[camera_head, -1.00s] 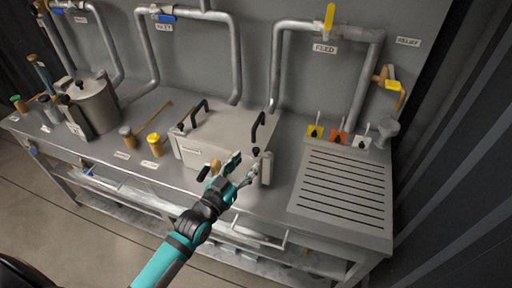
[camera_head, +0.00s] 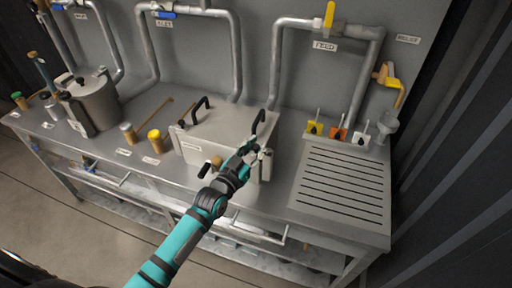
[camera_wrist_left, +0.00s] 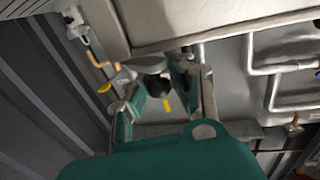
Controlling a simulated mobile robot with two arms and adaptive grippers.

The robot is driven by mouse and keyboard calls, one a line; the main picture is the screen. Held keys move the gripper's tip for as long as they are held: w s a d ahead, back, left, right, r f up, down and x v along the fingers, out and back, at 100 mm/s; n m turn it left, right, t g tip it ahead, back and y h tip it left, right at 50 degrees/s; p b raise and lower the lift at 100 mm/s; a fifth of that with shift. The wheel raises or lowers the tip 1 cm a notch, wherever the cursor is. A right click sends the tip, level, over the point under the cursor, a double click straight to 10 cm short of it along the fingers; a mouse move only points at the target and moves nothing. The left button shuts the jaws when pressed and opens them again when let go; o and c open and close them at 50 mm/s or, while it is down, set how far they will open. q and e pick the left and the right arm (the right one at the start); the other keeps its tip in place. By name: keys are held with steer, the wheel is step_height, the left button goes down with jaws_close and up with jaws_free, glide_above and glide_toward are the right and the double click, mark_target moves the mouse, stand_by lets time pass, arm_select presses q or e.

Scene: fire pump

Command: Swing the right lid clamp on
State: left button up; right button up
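The metal box with a flat lid (camera_head: 225,127) sits mid-bench, with two black lid handles. The right lid clamp (camera_head: 266,166) is a pale upright piece at the box's front right corner, partly hidden by my gripper. My left gripper (camera_head: 250,150) is at this clamp, over the front right of the lid. In the left wrist view, a round black knob (camera_wrist_left: 157,86) lies between the two spread fingers of my left gripper (camera_wrist_left: 165,80). The fingers look open; I cannot tell whether either touches the knob. My right gripper is not in view.
A slotted drain plate (camera_head: 343,185) and coloured switches (camera_head: 338,133) are right of the box. A black grip (camera_head: 204,170) and brown knob (camera_head: 217,162) stick out at the box front. A pot (camera_head: 94,103) stands left. Pipes run along the back wall.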

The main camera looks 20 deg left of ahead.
arm_select(q)
jaws_close()
steer(key=shift+f+h+b, duration=0.1)
steer(key=shift+h+b, duration=0.2)
steer(key=shift+b, duration=0.05)
steer(key=shift+w+m+h+b, duration=0.1)
steer(key=shift+m+h+b, duration=0.2)
steer(key=shift+m+b, duration=0.15)
steer(key=m+g+h+b, duration=0.1)
steer(key=h+b, duration=0.1)
steer(key=b, duration=0.1)
steer(key=w+m+g+h+b, duration=0.1)
steer(key=b, duration=0.2)
steer(key=m+g+h+b, duration=0.1)
steer(key=m+h+b, duration=0.1)
steer(key=b, duration=0.1)
steer(key=shift+w+a+f+h, duration=0.1)
steer(key=shift+w+a+h, duration=0.1)
steer(key=shift+a+h, duration=0.1)
steer(key=shift+w+r+m+g+h+b, duration=0.2)
steer(key=shift+m+g+h+b, duration=0.15)
steer(key=shift+g+h+b, duration=0.15)
steer(key=shift+w+m+g+h, duration=0.1)
steer(key=shift+m+g+h, duration=0.4)
steer(key=shift+h, duration=0.1)
steer(key=shift+d+g, duration=0.1)
steer(key=shift+g, duration=0.2)
